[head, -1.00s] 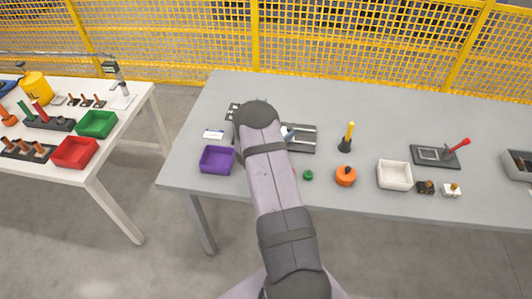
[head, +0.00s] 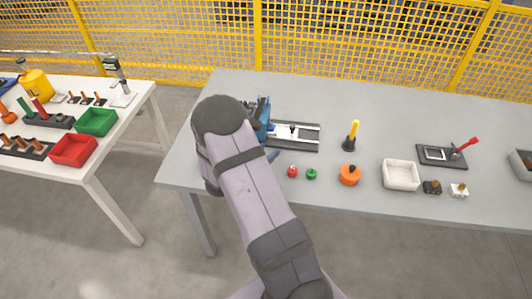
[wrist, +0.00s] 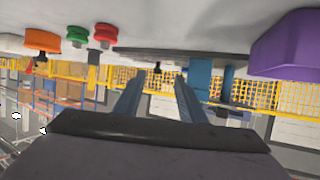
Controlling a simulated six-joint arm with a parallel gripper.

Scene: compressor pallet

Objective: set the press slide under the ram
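The press (head: 262,112) shows as a blue upright frame at the left end of a dark base with pale rails (head: 300,136). A small dark piece (head: 292,128), possibly the slide, sits on the rails, but its shape is unclear. The ram is hidden. The wrist view is upside down; there a blue post (wrist: 200,76) stands on the dark base. My gripper (wrist: 164,78) is open, its two fingers apart and pointing towards the base. A small dark knob (wrist: 157,68) appears beyond and between the fingertips, not touching them as far as I can tell.
Red (head: 292,171) and green (head: 312,173) knobs and an orange one (head: 349,175) stand right of my arm. The purple bin (wrist: 285,45) is close, hidden in the head view. A white bin (head: 400,174) stands further right. The table's rear is clear.

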